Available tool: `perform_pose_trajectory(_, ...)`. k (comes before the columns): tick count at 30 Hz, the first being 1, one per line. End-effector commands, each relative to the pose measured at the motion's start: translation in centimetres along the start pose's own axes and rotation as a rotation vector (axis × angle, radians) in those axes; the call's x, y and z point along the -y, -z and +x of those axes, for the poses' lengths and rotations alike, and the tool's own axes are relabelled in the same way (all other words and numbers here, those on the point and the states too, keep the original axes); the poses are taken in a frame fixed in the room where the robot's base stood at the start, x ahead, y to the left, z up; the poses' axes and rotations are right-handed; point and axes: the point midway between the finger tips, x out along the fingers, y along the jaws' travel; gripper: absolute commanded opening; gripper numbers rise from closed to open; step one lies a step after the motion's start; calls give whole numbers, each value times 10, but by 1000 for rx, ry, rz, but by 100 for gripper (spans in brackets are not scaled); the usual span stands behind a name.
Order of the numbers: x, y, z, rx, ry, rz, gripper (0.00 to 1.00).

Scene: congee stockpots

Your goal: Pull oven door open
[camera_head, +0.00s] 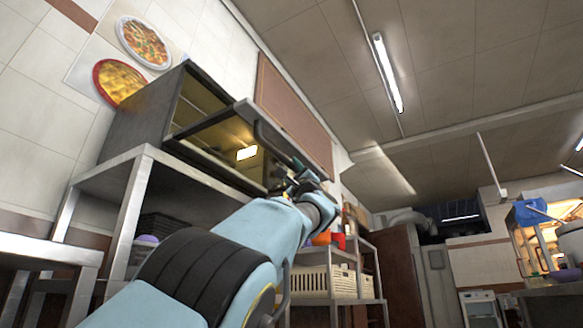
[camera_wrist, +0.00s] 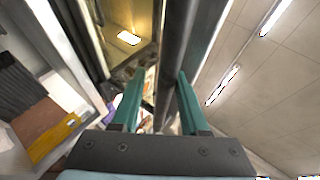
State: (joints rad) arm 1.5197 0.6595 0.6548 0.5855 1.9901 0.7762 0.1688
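The oven (camera_head: 150,115) is a dark box on a metal shelf, left of centre in the head view. Its glass door (camera_head: 228,140) stands partly open, tilted out from the body at the top. A dark bar handle (camera_head: 275,142) runs along the door's outer side; it also shows in the wrist view (camera_wrist: 181,45). My gripper (camera_head: 302,180) is at the handle's near right end, partly hidden by my arm. In the wrist view its two teal fingers (camera_wrist: 160,88) are apart, with the bar between them, close to the right finger. A gap shows at the left finger.
The metal shelf (camera_head: 135,200) under the oven holds dark baskets. To the right stands a rack (camera_head: 370,285) with a cream basket (camera_head: 325,282) and red containers. A tiled wall with food pictures (camera_head: 143,42) is behind the oven. Open room lies right of the door.

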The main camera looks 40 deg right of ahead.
Motion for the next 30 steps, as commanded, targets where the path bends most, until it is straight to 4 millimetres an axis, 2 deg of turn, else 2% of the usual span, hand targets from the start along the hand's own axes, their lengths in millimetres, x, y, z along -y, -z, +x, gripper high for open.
perform_pose_trajectory(3,1,0,0,-1,1,0,56)
perform_pose_trajectory(10,2,0,0,-1,3,-1,56)
perform_pose_trajectory(14,2,0,-9,-1,4,-2,56)
perform_pose_trajectory(24,1,1,-68,-4,2,-3,56)
perform_pose_trajectory(30,1,0,-95,-2,1,-2,56)
